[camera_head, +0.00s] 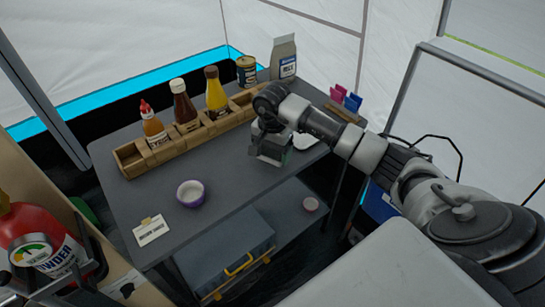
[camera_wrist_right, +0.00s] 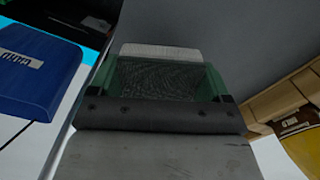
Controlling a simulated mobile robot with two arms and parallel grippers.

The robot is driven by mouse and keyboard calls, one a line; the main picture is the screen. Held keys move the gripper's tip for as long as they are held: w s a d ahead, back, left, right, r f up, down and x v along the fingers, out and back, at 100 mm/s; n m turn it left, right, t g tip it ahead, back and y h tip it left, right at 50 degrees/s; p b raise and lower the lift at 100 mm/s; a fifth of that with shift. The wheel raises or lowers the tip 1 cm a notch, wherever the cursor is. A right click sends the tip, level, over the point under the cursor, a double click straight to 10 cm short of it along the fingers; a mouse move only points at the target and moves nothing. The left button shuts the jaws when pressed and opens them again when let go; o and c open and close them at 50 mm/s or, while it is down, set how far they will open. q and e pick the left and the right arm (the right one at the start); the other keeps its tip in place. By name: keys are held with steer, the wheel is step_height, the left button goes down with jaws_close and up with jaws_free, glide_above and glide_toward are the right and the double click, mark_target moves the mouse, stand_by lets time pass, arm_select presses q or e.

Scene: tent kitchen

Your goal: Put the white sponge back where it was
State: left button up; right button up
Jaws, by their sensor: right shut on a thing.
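My right gripper (camera_head: 270,158) is over the right part of the dark grey table (camera_head: 232,172), low near its top. In the right wrist view its green-sided jaws (camera_wrist_right: 165,78) are shut on the white sponge (camera_wrist_right: 160,50). The sponge's far edge shows as a pale textured strip, and its part between the jaws looks dark and shaded. In the head view the gripper hides the sponge. I cannot tell whether the sponge touches the table. My left gripper is in neither view.
A wooden rack (camera_head: 130,158) with sauce bottles (camera_head: 216,92) runs along the back. A can (camera_head: 247,70) and a grey carton (camera_head: 284,58) stand behind. A purple-rimmed bowl (camera_head: 191,193) and a label card (camera_head: 151,230) occupy the front left. Table space between bowl and gripper is clear.

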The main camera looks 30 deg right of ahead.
mark_target(273, 151)
step_height(273, 151, down, 3)
steer(key=shift+s+r, duration=0.1)
steer(key=shift+r, duration=0.1)
steer(key=shift+f, duration=0.3)
steer(key=o, duration=0.4)
steer(key=shift+f, duration=0.1)
steer(key=o, duration=0.4)
steer(key=shift+c, duration=0.2)
steer(key=shift+r, duration=0.25)
step_height(273, 151, up, 12)
steer(key=shift+b, duration=0.4)
